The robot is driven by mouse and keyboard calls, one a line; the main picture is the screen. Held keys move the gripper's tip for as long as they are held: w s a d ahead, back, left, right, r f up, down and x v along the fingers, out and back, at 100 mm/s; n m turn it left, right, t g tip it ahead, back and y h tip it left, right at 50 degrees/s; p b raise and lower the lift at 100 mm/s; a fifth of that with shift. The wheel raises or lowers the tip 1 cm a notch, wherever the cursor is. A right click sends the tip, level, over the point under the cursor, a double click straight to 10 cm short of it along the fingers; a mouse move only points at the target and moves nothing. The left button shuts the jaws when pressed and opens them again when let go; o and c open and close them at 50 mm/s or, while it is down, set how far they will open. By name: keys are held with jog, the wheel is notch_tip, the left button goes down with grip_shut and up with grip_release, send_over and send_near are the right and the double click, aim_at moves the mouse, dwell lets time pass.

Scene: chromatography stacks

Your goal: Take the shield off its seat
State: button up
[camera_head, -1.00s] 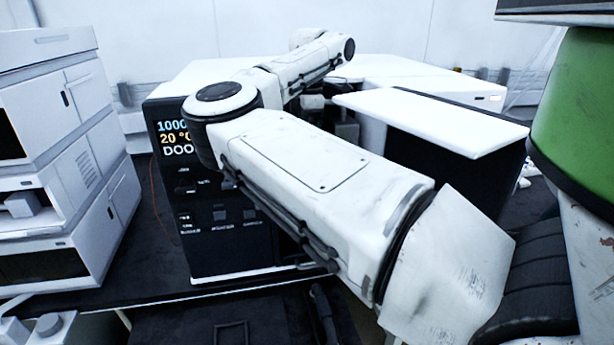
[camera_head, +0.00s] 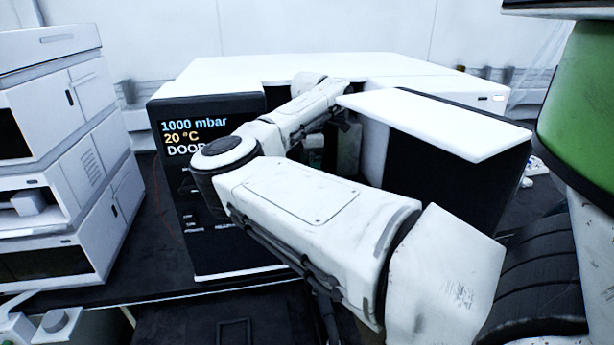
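The shield and its seat cannot be made out; my arm covers much of the open front of a black and white cabinet (camera_head: 235,262). The cabinet's display reads "1000 mbar", "20 °C" and a partly hidden word starting with "DOO". Its white and black door (camera_head: 440,120) stands open towards me on the right. My arm reaches from the lower right into the opening beside the door. Its far end is inside the cabinet, and my gripper cannot be seen clearly there.
A stack of white instrument modules (camera_head: 60,165) stands on the dark bench at the left, with a gap between it and the cabinet. The open door is close to the right of my forearm. A pale wall is behind.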

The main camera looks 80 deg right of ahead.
jog(key=shift+c, duration=0.2)
jog(key=c, duration=1.2)
jog(key=shift+c, duration=0.2)
jog(key=shift+r, duration=0.15)
